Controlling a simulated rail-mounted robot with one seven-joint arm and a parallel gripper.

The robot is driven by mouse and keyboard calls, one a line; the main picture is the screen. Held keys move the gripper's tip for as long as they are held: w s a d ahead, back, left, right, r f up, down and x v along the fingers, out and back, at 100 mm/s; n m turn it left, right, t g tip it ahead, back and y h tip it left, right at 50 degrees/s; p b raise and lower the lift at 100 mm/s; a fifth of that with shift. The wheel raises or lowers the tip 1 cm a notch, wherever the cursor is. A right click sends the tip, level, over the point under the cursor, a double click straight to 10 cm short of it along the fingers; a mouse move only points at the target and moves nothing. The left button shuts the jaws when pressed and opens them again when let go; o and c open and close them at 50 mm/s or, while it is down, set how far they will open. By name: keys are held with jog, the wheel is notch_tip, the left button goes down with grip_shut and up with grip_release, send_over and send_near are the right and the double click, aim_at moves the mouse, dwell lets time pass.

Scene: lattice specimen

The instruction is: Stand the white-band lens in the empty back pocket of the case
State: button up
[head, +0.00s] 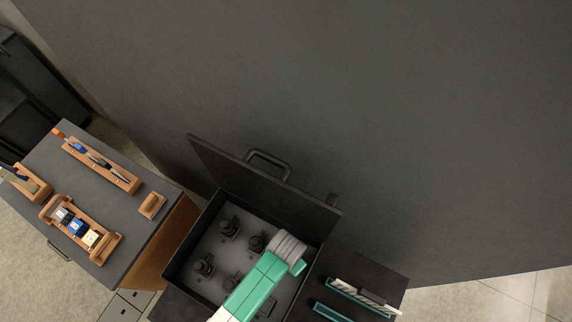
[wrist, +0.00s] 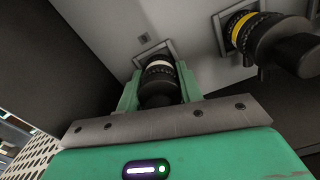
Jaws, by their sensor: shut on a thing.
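The white-band lens (wrist: 160,72) is black with a white ring and sits between the green fingers of my gripper (wrist: 160,88) in the wrist view. My gripper is shut on it. Its far end is at a square-framed pocket (wrist: 150,52) in the grey case floor; I cannot tell how deep it is in the pocket. The open case (head: 188,258) is dark with a grey inside in the head view. My green and white arm reaches over its right part and hides the gripper and held lens there.
A yellow-band lens (wrist: 243,32) stands in a pocket right of my gripper. Several black lenses (head: 228,228) stand in the case. The raised lid (head: 260,185) rises behind. Wooden trays (head: 100,165) lie on a left bench; teal racks (head: 355,298) are at the right.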

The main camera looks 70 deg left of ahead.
jog(key=o, duration=1)
jog(key=shift+o, duration=0.4)
jog(key=o, duration=0.4)
notch_tip(320, 180, up, 5)
jog(key=p, duration=0.5)
jog(key=shift+r, duration=0.1)
